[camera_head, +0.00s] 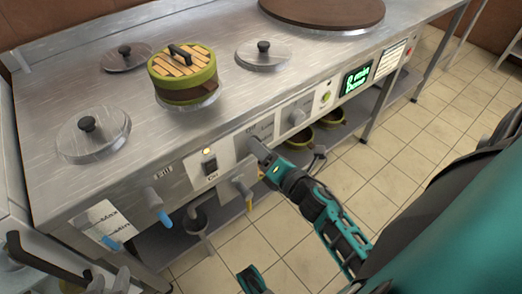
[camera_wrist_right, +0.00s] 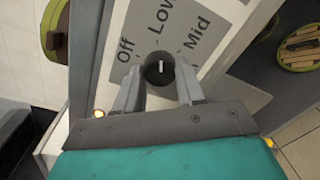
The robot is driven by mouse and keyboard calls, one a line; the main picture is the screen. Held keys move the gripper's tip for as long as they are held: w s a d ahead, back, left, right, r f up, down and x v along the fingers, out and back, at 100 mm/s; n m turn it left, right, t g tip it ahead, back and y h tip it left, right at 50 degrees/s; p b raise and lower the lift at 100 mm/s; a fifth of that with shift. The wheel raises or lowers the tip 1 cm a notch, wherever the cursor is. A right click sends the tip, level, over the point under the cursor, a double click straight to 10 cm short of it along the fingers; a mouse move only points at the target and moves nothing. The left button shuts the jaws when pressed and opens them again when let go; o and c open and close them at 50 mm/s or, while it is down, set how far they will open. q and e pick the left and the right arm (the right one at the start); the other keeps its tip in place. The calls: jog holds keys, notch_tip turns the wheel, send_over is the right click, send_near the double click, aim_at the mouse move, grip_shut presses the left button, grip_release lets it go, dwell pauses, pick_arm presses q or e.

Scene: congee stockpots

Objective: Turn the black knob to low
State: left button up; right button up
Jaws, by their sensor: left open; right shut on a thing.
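The black knob (camera_wrist_right: 158,73) shows in the right wrist view, on a grey panel (camera_wrist_right: 178,22) marked Off, Low and Mid. Its white mark points up the picture, roughly at Low. My right gripper (camera_wrist_right: 158,92) is shut on the knob, one grey finger on each side. In the head view my right gripper (camera_head: 260,150) is at the stove's front panel and hides the knob.
On the steel stove (camera_head: 110,65) stand a green pot with a bamboo lid (camera_head: 185,72) and several lidded wells. Below the panel a lever valve (camera_head: 243,187) sits close to my right gripper. A green display (camera_head: 356,79) is to the right. Tiled floor lies in front.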

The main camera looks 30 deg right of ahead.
pick_arm(q)
jog(key=shift+d+f, duration=0.15)
jog(key=shift+f, duration=0.05)
pick_arm(e)
jog(key=shift+n, duration=0.6)
jog(key=o, duration=1)
pick_arm(q)
jog(key=shift+s, duration=0.1)
pick_arm(e)
jog(key=shift+o, duration=0.2)
